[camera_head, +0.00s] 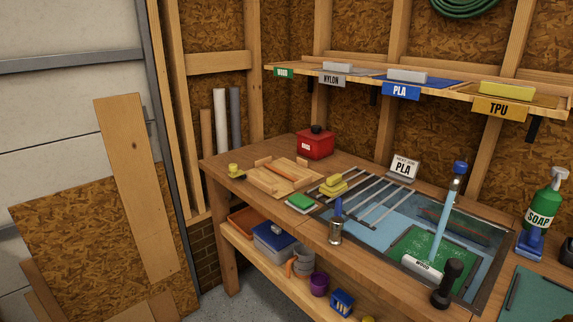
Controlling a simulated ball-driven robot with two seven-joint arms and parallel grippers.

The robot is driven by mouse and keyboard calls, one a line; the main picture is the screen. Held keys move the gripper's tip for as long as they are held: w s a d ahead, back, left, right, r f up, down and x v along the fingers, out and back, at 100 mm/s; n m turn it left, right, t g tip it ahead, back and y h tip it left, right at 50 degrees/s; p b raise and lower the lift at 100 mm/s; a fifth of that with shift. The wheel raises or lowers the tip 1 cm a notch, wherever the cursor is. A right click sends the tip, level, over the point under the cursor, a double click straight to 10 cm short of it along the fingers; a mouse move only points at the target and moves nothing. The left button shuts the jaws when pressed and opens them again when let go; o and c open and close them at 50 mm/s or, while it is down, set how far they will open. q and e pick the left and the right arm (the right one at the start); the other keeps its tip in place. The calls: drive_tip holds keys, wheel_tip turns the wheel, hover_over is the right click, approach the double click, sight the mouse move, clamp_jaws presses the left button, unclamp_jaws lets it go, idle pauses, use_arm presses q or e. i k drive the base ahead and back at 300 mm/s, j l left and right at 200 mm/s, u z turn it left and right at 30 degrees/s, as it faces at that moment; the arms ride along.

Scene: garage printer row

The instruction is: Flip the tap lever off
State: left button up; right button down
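A sunken basin (497,262) with a dark rim is set into the wooden bench. At its back right stands a silver post with a blue cap (460,167), which looks like the tap and its lever. A pale blue column (447,217) runs down from it toward a green board (415,244) in the basin; it looks like running water. At the basin's front left edge stands a silver piece (335,234) with a blue upright handle (338,207); I cannot tell whether it belongs to the tap. Neither of my grippers is in view.
A black-knobbed tool (447,284) stands at the basin's front edge. A green soap bottle (543,205) and a blue item (528,246) stand to the right. Metal bars (370,202) cross the basin's left part. A labelled shelf (440,92) hangs above the bench (285,228).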

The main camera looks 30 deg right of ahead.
sight(337, 222)
drive_tip(key=z, duration=1.6)
